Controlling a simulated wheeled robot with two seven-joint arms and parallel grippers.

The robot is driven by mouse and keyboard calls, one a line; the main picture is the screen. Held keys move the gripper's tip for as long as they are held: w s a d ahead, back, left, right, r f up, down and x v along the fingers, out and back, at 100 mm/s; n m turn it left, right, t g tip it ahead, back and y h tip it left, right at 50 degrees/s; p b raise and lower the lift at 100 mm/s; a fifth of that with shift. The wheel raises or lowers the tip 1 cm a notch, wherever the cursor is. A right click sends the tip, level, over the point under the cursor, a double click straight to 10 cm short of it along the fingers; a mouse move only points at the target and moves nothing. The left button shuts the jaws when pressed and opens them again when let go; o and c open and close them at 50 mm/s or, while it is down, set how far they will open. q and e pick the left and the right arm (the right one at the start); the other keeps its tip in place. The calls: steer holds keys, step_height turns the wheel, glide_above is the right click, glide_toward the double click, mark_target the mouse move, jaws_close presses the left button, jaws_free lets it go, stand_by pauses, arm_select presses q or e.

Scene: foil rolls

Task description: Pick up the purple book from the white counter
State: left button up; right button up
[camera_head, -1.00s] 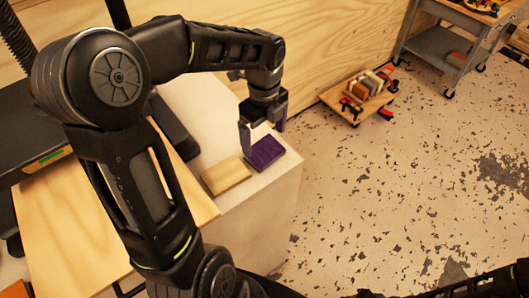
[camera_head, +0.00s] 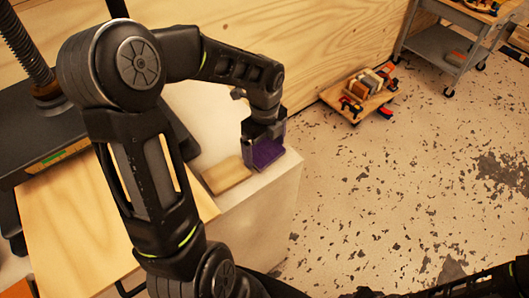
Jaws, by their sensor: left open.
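The purple book (camera_head: 267,154) lies on the white counter (camera_head: 262,205), close to its right edge. My left gripper (camera_head: 263,146) is lowered over the book from above, with its open fingers around the book's sides. The gripper covers the back part of the book, and I cannot tell whether the fingers touch it. My right gripper is not in view; only a dark part of my right arm shows at the bottom right.
A tan block (camera_head: 227,174) lies on the counter just left of the book. A wooden board (camera_head: 80,215) and a dark machine (camera_head: 60,140) are at the left. A low dolly with items (camera_head: 362,95) and a grey cart (camera_head: 440,48) stand on the open floor.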

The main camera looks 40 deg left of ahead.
mark_target(264, 151)
arm_select(q)
steer(key=c, duration=1.1)
steer(key=shift+o, duration=0.2)
step_height(264, 151, up, 10)
steer(key=shift+b, duration=0.45)
